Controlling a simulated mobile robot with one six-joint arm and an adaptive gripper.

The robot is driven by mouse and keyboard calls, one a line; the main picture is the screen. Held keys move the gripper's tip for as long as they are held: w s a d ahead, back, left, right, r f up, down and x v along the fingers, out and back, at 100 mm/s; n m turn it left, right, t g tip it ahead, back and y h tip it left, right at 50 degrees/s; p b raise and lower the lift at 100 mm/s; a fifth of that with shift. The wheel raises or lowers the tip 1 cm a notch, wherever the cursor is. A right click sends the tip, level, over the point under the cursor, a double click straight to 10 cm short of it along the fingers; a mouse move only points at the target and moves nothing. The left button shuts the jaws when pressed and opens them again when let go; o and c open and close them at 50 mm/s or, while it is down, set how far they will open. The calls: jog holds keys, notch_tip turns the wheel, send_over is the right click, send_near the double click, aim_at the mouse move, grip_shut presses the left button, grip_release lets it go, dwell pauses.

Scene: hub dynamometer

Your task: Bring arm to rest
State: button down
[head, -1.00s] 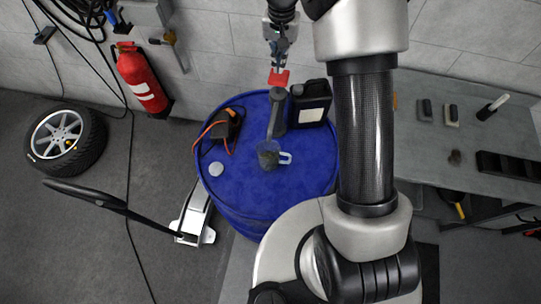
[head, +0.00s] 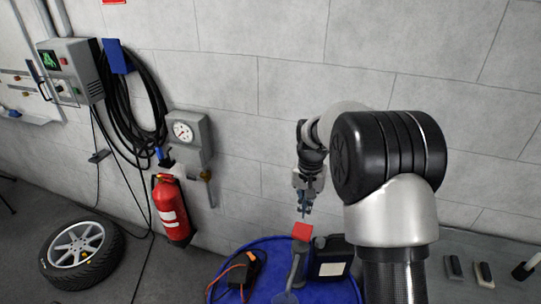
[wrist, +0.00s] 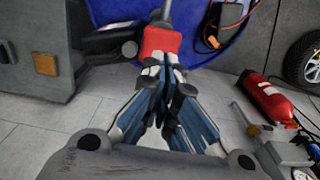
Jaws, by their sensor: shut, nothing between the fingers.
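My gripper (head: 304,212) hangs pointing down in front of the grey wall, near the top of the blue drum (head: 262,248). In the wrist view my gripper (wrist: 160,78) has its blue-and-grey fingers together, with nothing held between them. A red block-like piece (head: 302,231) shows just beyond the fingertips. It also shows in the wrist view (wrist: 162,38), close to the tips; I cannot tell if they touch. A grey upright tool (head: 296,266) stands below the red piece on the drum.
A red fire extinguisher (head: 171,212), a wall gauge box (head: 188,137) and a tyre (head: 82,254) are to the left. A grey bench (head: 500,255) is at the right. The wall behind is close.

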jog(key=s+r+n+t+b, duration=0.2)
jog(key=s+r+b, duration=0.1)
jog(key=s+b, duration=1.2)
jog(key=s+f+n+t+b, duration=0.1)
jog(key=s+f+b, duration=0.3)
jog(key=s, duration=0.5)
jog(key=s+f+n+t+b, duration=0.1)
jog(key=s+f+b, duration=0.4)
jog(key=s, duration=0.4)
jog(key=shift+f+n+t, duration=0.3)
jog(key=shift+f, duration=0.5)
